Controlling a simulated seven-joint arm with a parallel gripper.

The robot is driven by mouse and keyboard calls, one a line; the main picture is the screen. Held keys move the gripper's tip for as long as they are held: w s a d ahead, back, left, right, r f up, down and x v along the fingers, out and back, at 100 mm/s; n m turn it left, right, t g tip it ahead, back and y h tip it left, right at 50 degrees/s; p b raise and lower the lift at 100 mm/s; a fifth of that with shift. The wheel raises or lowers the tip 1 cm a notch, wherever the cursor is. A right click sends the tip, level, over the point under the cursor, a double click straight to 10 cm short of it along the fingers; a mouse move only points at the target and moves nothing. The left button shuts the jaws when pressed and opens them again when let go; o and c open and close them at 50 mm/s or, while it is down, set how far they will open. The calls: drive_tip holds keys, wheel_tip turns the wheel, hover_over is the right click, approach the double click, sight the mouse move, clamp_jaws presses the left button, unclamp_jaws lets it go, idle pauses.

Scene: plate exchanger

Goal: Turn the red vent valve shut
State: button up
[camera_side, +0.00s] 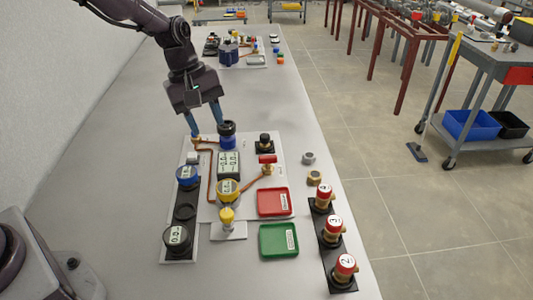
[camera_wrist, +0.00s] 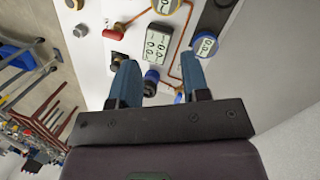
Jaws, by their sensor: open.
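The red vent valve (camera_side: 267,159) has a red handle on a brass body at the right of the pale panel (camera_side: 245,150), at the end of a copper pipe. In the wrist view its red handle (camera_wrist: 113,34) is at the upper left. My gripper (camera_side: 206,130) is open and empty, with blue fingers pointing down near the panel's back left corner. It is well left of the valve and not touching it. A blue and black knob (camera_side: 227,137) stands beside the fingers. In the wrist view this knob (camera_wrist: 151,80) appears between my fingertips (camera_wrist: 158,62).
A black knob (camera_side: 265,140) stands just behind the valve. A digital display (camera_side: 228,165) and round gauges lie left of it. A red tray (camera_side: 260,202) and green tray (camera_side: 265,240) are in front. Red-capped fittings (camera_side: 333,230) stand in a black rack at right.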

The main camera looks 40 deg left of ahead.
drive_tip(key=w+f+n, duration=0.5)
drive_tip(key=w+n, duration=0.1)
drive_tip(key=n+t, duration=0.2)
drive_tip(key=n, duration=0.6)
approach(268, 156)
drive_tip(key=shift+h, duration=0.3)
drive_tip(key=x, duration=0.9)
drive_tip(key=shift+a+f, duration=0.2)
clamp_jaws()
